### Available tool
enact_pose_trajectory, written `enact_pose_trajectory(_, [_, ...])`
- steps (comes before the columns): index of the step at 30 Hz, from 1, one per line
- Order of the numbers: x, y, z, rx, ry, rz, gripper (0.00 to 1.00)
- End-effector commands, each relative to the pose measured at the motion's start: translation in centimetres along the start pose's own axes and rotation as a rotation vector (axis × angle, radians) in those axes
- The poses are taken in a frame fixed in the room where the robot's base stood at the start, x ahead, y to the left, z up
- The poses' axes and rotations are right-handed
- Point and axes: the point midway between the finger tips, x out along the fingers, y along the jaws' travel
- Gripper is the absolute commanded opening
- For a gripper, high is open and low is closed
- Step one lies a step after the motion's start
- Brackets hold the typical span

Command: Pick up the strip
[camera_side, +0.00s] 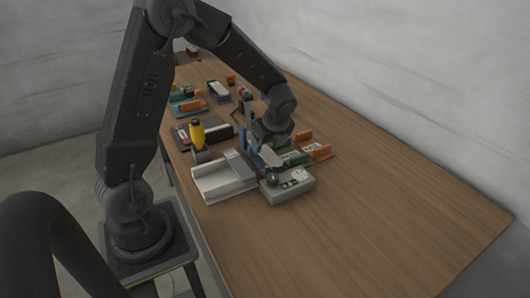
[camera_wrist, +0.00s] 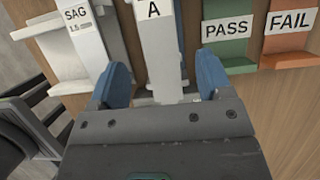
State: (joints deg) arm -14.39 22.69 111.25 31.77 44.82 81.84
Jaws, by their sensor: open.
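In the wrist view, a pale, narrow piece labelled "A" (camera_wrist: 157,42) runs down from the top edge between my two blue fingers; it looks like the strip. My gripper (camera_wrist: 164,78) is open, with one finger on each side of this piece and a visible gap to both. The near end of the piece lies close to the gripper's dark body. In the side view, my gripper (camera_side: 259,152) is low over the cluster of fixtures on the table. The strip cannot be made out there.
A white fixture (camera_side: 222,187) and a grey box with a dial (camera_side: 288,187) stand beside my gripper. A "SAG" gauge (camera_wrist: 82,32), a green PASS bin (camera_wrist: 230,48) and an orange FAIL bin (camera_wrist: 285,45) flank it. A yellow-topped item (camera_side: 197,134) stands left. The table's near right is clear.

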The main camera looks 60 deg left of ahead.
Motion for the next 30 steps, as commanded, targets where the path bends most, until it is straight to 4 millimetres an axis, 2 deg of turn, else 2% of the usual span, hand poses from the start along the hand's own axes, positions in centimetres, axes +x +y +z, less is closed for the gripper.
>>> enact_pose_trajectory(3, [1.9,0.1,0.0,-0.001,0.001,0.003,0.72])
enact_pose_trajectory(6, [2.8,0.0,0.0,-0.001,0.001,0.001,0.72])
enact_pose_trajectory(14, [3.1,0.0,0.0,-0.001,0.001,0.0,0.72])
enact_pose_trajectory(30, [3.0,0.0,0.0,-0.001,0.001,0.0,0.23])
